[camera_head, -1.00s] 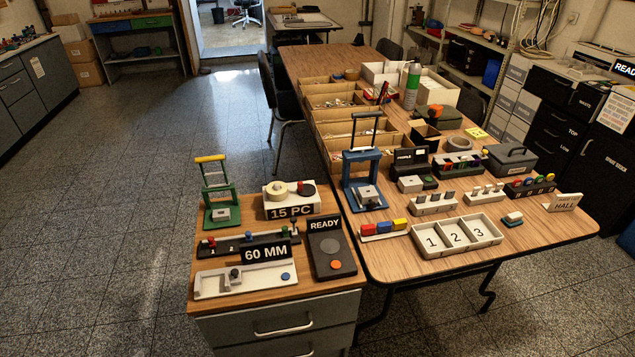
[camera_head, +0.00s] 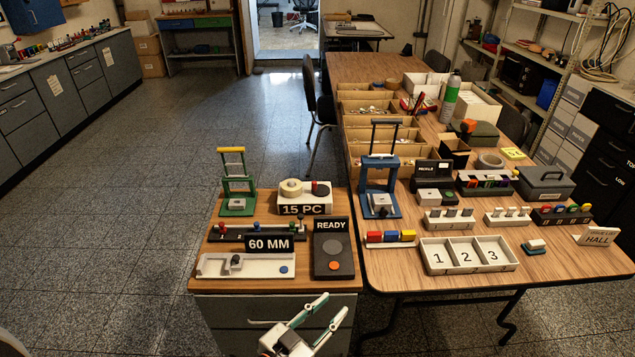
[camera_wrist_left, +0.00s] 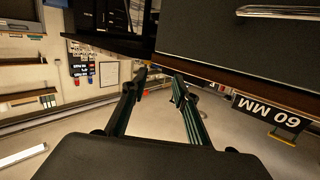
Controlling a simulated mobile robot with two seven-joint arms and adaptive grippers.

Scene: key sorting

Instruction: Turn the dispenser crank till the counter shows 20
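The white dispenser box (camera_head: 322,204) stands at the back right of the small cabinet's wooden top. A beige roll (camera_head: 291,188) and a dark round part with a red knob (camera_head: 320,188), which looks like the crank, sit on it. Its black counter plate (camera_head: 304,209) reads "15 PC". My left gripper (camera_head: 334,304) is in front of the cabinet's drawers, below the top and well apart from the dispenser. Its two fingers are spread and empty, as the left wrist view (camera_wrist_left: 158,82) also shows. My right gripper is in neither view.
The long table (camera_head: 400,275) on the right holds a blue press and a numbered tray (camera_head: 424,254). The floor at left is clear.

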